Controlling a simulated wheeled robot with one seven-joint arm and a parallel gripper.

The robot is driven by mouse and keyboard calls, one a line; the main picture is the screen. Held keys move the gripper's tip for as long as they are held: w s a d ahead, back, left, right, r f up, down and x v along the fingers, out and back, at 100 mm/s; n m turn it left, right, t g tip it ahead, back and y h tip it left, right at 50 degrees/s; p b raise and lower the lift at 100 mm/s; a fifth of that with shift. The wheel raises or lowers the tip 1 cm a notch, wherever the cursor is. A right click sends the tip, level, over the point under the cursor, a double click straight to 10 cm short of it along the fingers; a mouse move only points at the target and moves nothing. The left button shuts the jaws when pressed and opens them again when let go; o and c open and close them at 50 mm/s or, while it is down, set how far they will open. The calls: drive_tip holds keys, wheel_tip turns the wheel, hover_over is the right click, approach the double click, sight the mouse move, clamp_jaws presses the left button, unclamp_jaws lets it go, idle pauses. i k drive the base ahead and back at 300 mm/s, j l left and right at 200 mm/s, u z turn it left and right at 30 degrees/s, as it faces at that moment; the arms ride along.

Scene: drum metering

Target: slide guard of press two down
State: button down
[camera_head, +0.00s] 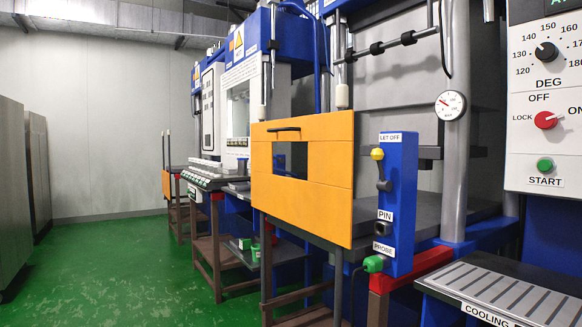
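A large orange guard panel (325,195) with a rectangular window and a black handle (284,129) along its upper part stands at the front of the nearer blue press. Its lower edge hangs below the level of the press's dark bed, and upright rods with pale sleeves rise above its top corners. A second, smaller orange guard (166,185) shows farther back at the left, edge-on. No readable number tells which press is two. My gripper is not in view.
A blue post (401,230) labelled LET OFF, PIN and PROBE stands right of the near guard. A control panel (545,100) with dials and a cooling rack (505,295) are at the right. Green floor (110,270) is clear at the left, beside grey cabinets (12,190).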

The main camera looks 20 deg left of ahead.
sight(321, 206)
drive_tip(key=i+j+u, duration=0.5)
drive_tip(key=i+j, duration=0.15)
drive_tip(key=j, duration=0.15)
